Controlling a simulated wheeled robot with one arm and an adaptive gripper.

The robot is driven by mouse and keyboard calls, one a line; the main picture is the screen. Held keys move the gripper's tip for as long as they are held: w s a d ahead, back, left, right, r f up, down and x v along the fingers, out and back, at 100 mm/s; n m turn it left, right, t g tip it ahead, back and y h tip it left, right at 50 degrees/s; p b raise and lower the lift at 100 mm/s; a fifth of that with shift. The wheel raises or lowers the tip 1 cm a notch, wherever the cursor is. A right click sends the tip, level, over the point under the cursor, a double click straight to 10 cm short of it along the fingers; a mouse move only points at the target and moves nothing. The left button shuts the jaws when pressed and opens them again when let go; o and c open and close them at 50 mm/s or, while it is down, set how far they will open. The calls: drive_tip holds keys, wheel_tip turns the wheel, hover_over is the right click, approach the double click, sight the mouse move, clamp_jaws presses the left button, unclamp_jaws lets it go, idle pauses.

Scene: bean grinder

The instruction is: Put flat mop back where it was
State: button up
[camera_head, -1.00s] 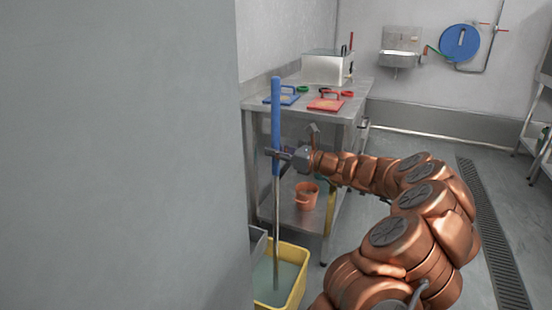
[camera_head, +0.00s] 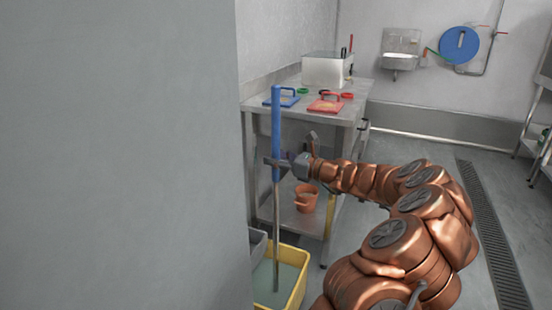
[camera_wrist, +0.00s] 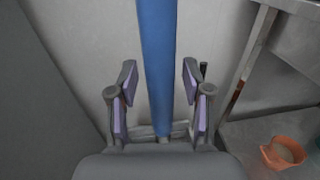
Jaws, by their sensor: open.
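The flat mop's handle (camera_head: 276,120) stands upright with a blue upper part and a metal lower shaft (camera_head: 276,235). Its lower end goes down into the yellow bucket (camera_head: 297,291), where the mop head is not distinguishable. My gripper (camera_head: 272,163) is at the lower part of the blue grip. In the wrist view, my gripper (camera_wrist: 157,82) is open, with its fingers on either side of the blue handle (camera_wrist: 156,45) and a gap on both sides.
A steel table (camera_head: 343,113) stands behind the mop, with a blue pad holder (camera_head: 283,99) and a red one (camera_head: 325,106) on top. An orange bucket (camera_head: 306,198) sits on its lower shelf. A grey wall (camera_head: 120,150) fills the left.

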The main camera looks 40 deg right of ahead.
drive_tip(key=shift+s+d+r, duration=0.1)
drive_tip(key=shift+s+r, duration=0.05)
drive_tip(key=shift+s, duration=0.05)
drive_tip(key=p+v, duration=0.2)
drive_tip(key=v, duration=0.9)
drive_tip(key=shift+s, duration=0.25)
drive_tip(key=shift+d, duration=0.1)
idle(0.3)
